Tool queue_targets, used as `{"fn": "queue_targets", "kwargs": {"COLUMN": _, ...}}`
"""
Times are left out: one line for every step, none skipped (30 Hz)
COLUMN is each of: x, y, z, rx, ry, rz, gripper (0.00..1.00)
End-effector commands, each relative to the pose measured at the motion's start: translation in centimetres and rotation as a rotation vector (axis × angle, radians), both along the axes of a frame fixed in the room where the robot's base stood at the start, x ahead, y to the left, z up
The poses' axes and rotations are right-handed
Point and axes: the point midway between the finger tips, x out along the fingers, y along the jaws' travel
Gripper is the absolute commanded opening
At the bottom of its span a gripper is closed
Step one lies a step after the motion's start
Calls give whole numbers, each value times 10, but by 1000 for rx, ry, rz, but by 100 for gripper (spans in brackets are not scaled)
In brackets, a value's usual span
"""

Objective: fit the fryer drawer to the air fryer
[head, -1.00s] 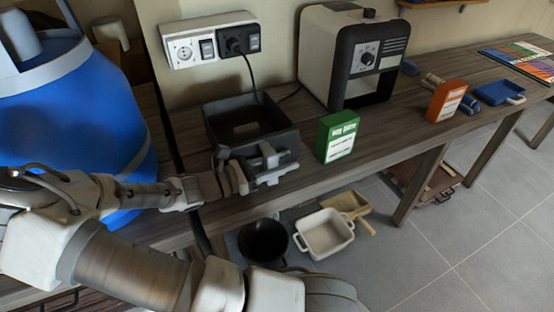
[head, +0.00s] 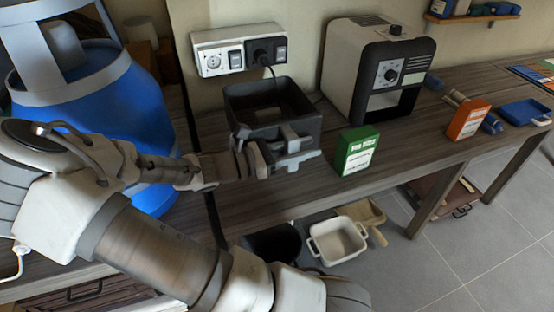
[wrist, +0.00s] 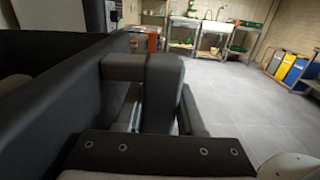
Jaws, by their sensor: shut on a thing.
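The fryer drawer (head: 262,104) is a dark, open-topped box at the back left of the wooden bench, below the wall socket. My gripper (head: 288,150) is shut on its handle at the front side. In the wrist view the drawer's dark wall (wrist: 50,95) and its handle (wrist: 160,85) fill the left and middle, with the handle between the fingers. I cannot tell whether the drawer touches the bench.
A green box (head: 357,150) stands between the drawer and the air fryer, nearer the front edge. An orange box (head: 468,119) and a blue tray (head: 526,112) are further right. A blue barrel (head: 95,110) stands left.

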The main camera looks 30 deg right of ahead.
Motion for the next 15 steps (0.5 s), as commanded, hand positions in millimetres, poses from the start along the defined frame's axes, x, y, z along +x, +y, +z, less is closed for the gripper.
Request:
{"fn": "queue_targets", "kwargs": {"x": 0, "y": 0, "z": -4, "rx": -4, "ry": -3, "rz": -2, "gripper": 0}}
{"fn": "queue_targets", "kwargs": {"x": 0, "y": 0, "z": -8, "rx": -4, "ry": -3, "rz": -2, "gripper": 0}}
{"fn": "queue_targets", "kwargs": {"x": 0, "y": 0, "z": -13, "rx": -4, "ry": -3, "rz": -2, "gripper": 0}}
{"fn": "queue_targets", "kwargs": {"x": 0, "y": 0, "z": -18, "rx": -5, "ry": -3, "rz": -2, "gripper": 0}}
{"fn": "queue_targets", "kwargs": {"x": 0, "y": 0, "z": -23, "rx": -5, "ry": -3, "rz": -3, "gripper": 0}}
{"fn": "queue_targets", "kwargs": {"x": 0, "y": -1, "z": -29, "rx": -6, "ry": -3, "rz": -3, "gripper": 0}}
{"fn": "queue_targets", "kwargs": {"x": 0, "y": -1, "z": -34, "rx": -6, "ry": -3, "rz": -2, "gripper": 0}}
{"fn": "queue_targets", "kwargs": {"x": 0, "y": -1, "z": -38, "rx": -6, "ry": -3, "rz": -2, "gripper": 0}}
{"fn": "queue_targets", "kwargs": {"x": 0, "y": -1, "z": -43, "rx": -5, "ry": -4, "rz": -2, "gripper": 0}}
{"fn": "queue_targets", "kwargs": {"x": 0, "y": -1, "z": -46, "rx": -5, "ry": -4, "rz": -2, "gripper": 0}}
{"fn": "queue_targets", "kwargs": {"x": 0, "y": -1, "z": -48, "rx": -4, "ry": -4, "rz": -2, "gripper": 0}}
{"fn": "queue_targets", "kwargs": {"x": 0, "y": 0, "z": -50, "rx": -4, "ry": -5, "rz": -2, "gripper": 0}}
{"fn": "queue_targets", "kwargs": {"x": 0, "y": 0, "z": -52, "rx": -4, "ry": -4, "rz": -2, "gripper": 0}}
{"fn": "queue_targets", "kwargs": {"x": 0, "y": 0, "z": -54, "rx": -4, "ry": -4, "rz": -2, "gripper": 0}}
{"fn": "queue_targets", "kwargs": {"x": 0, "y": 0, "z": -58, "rx": -5, "ry": -3, "rz": -2, "gripper": 0}}
